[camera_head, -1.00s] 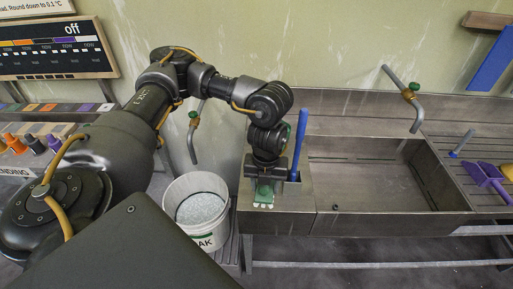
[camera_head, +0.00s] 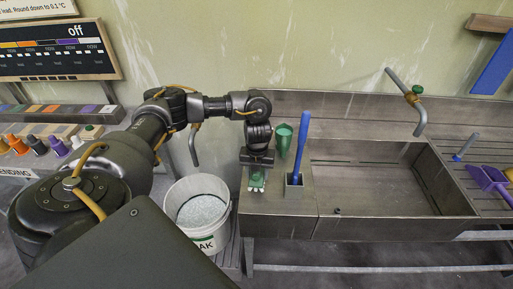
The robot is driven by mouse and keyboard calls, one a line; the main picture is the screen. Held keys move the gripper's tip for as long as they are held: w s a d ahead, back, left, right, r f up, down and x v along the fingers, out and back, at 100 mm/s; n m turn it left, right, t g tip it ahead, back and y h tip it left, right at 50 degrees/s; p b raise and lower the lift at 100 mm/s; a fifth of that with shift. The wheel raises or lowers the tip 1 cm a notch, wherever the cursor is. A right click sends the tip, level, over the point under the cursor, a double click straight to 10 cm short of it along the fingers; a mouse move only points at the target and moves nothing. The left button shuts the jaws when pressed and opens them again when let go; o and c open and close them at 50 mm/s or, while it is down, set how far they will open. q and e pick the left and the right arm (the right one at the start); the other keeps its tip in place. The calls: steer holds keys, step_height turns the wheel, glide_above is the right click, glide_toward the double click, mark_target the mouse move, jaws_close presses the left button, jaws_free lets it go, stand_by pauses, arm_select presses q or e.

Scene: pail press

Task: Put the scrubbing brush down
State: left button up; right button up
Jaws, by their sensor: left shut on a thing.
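The gripper covers the upper part of the brush. I cannot tell whether the bristles touch the counter. My right gripper is not in view.
A long blue handle (camera_head: 300,145) stands in a dark holder (camera_head: 294,188) just right of the brush. A green cone-shaped thing (camera_head: 283,138) is behind. The sink basin (camera_head: 385,190) lies to the right; a white pail (camera_head: 203,232) stands left, below the counter.

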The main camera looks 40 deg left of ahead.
arm_select(q)
steer(key=shift+a+f, duration=0.15)
steer(key=shift+f, duration=0.15)
steer(key=shift+w+a+f+b, duration=0.25)
steer(key=shift+a+f+b, duration=0.05)
steer(key=shift+f, duration=0.25)
steer(key=shift+f+p, duration=0.75)
steer(key=shift+p, duration=0.25)
steer(key=shift+f, duration=0.25)
steer(key=shift+d, duration=0.1)
steer(key=o, duration=0.9)
steer(key=shift+f, duration=0.1)
steer(key=shift+f, duration=0.1)
